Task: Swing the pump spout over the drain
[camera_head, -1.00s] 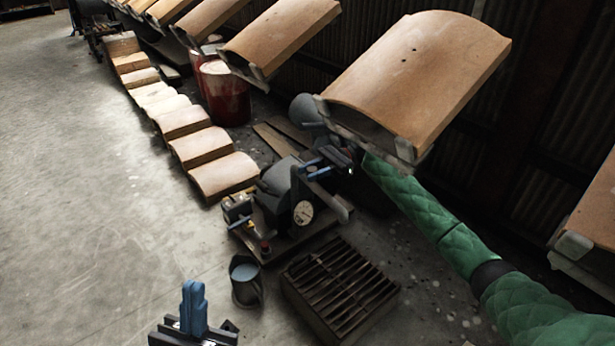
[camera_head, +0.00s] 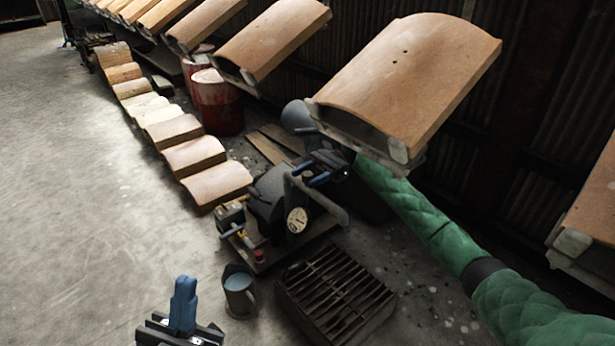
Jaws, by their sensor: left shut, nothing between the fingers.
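The dark pump (camera_head: 268,192) with a round white gauge (camera_head: 297,220) stands on a low base in the middle. Its grey spout (camera_head: 328,205) is a bar that slopes down to the right; its lower end is short of the slatted drain grate (camera_head: 335,288). My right gripper (camera_head: 311,174) has its blue fingers apart, close to the upper part of the spout; I cannot tell whether they touch it. My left gripper (camera_head: 184,283) is shut and empty at the bottom, left of the bucket.
A grey bucket (camera_head: 240,293) stands left of the drain grate. Brown curved tiles (camera_head: 408,75) hang above the pump, near my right arm. More tiles (camera_head: 215,185) lie in a row on the floor. Red drums (camera_head: 217,105) stand behind. The floor at left is clear.

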